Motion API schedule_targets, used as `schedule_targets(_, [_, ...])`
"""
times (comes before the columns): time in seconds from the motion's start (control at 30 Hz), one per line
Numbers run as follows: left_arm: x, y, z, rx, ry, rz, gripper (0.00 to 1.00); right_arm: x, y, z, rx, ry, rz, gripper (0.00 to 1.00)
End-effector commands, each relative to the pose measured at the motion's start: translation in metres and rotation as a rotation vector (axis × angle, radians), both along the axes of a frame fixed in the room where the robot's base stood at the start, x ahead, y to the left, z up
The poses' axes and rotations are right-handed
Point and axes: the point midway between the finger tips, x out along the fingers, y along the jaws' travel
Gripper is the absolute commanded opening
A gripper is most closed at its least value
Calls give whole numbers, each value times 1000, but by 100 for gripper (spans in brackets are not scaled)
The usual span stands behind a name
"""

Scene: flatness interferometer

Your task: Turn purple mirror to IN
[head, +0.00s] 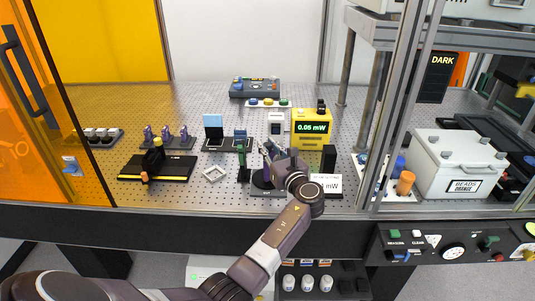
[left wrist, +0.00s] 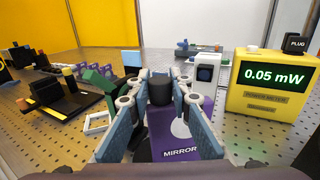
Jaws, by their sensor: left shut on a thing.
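The purple mirror (left wrist: 180,150) is a purple plate labelled MIRROR, below and between my left fingers in the left wrist view. A dark round knob (left wrist: 162,90) rises between the fingertips. My left gripper (left wrist: 161,84) is shut on this knob of the mirror. In the head view my left gripper (head: 272,153) reaches down over the mirror's dark purple base (head: 260,182), and the arm hides much of it. I see no readable IN mark, and the mirror's turn angle cannot be told. My right gripper is not in view.
A yellow power meter (head: 312,120) reading 0.05 mW stands behind, right of the gripper. A green mount (head: 243,165) stands close on the left, with a white square frame (head: 215,174) beyond it. A black block (head: 329,158) and white mW sign (head: 328,185) stand close right.

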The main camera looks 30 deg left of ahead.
Motion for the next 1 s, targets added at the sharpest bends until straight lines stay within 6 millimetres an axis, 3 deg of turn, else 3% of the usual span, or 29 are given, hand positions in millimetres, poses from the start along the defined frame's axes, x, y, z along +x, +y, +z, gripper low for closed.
schedule_targets(0.03, [2,-1,-5,0,-1,28,0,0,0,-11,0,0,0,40])
schedule_targets(0.3, [1,0,-3,0,0,149,0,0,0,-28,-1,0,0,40])
schedule_targets(0.9, [0,0,-1,-1,2,190,0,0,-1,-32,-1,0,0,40])
schedule_targets(0.93, [0,0,-1,-1,2,190,21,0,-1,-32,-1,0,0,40])
schedule_targets(1.0, [0,0,-1,-1,2,189,29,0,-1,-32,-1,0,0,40])
